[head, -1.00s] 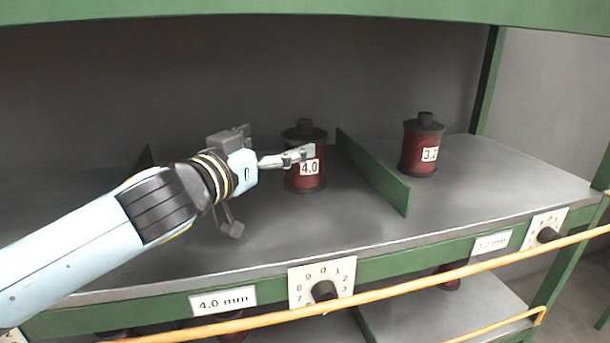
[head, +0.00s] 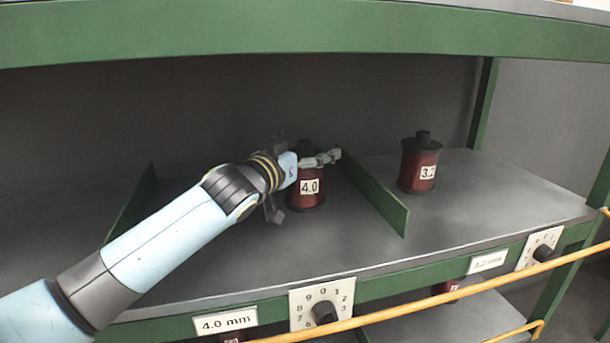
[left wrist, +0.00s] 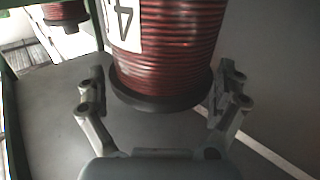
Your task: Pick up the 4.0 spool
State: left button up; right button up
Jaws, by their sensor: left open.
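The 4.0 spool (head: 306,199) stands upright on the shelf, dark red wire between black flanges, with a white 4.0 label. In the left wrist view, the spool (left wrist: 165,62) fills the upper middle, its lower flange between the spread fingers. My left gripper (left wrist: 160,95) is open, one finger on either side of the spool. In the head view my left gripper (head: 322,160) reaches across the upper part of the spool and partly hides it. I cannot tell whether the fingers touch it. My right gripper is not in view.
A 3.2 spool (head: 418,165) stands to the right, beyond a green divider (head: 375,195). Another green divider (head: 133,212) is at the left. A green beam (head: 200,40) crosses above. A yellow rail (head: 420,307), a dial (head: 322,304) and a 4.0 mm label (head: 225,320) are at the front.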

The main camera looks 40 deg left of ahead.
pick_arm(q)
jog(key=c, duration=2)
jog(key=shift+r, duration=0.1)
grip_shut()
